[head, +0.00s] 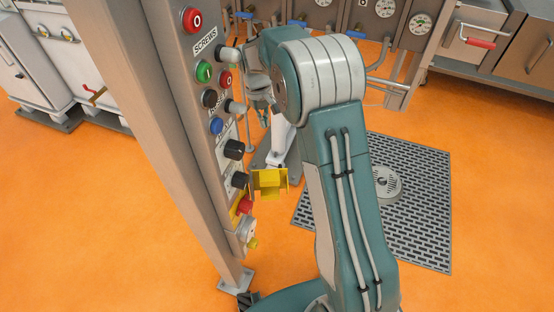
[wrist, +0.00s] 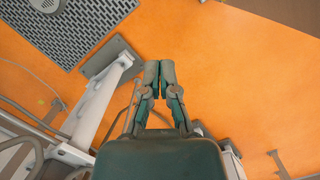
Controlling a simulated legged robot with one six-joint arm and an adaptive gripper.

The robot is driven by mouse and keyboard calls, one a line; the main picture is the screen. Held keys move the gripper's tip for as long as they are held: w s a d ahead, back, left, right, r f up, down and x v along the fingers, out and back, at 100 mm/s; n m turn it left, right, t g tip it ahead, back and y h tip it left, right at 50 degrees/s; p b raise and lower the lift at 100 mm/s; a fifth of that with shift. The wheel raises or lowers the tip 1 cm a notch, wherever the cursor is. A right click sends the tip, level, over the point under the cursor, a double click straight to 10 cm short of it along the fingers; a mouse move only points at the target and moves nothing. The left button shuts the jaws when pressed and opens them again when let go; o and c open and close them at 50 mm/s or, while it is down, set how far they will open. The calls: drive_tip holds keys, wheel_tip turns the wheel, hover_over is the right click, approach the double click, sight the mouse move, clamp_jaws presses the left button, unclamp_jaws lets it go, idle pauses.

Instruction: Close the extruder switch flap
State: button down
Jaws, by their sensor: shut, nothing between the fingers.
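A yellow flap (head: 268,183) sticks out to the right of the grey control panel's lower part in the head view, swung away from the panel face. Beside it on the panel is a red knob (head: 244,205) on a yellow backing. My gripper shows small in the head view (head: 262,106), above the flap and apart from it, partly behind my arm. In the wrist view my gripper (wrist: 159,72) is shut and empty, with its fingertips together over orange floor. The flap cannot be made out in the wrist view.
The control panel (head: 207,52) carries several buttons and knobs that protrude to the right. A grey pedestal and base plate (head: 283,150) stand behind the flap. A floor grate (head: 415,200) lies at right. Machines with gauges line the back. Orange floor is open around the panel foot.

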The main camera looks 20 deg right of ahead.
drive_tip(key=s+d+f, duration=0.1)
drive_tip(key=f, duration=0.6)
drive_tip(key=s+d+f+g, duration=0.1)
drive_tip(key=s+f, duration=0.1)
drive_tip(key=f, duration=0.6)
drive_tip(key=shift+s+f+n, duration=0.25)
drive_tip(key=shift+f+n, duration=0.05)
drive_tip(key=shift+d, duration=0.15)
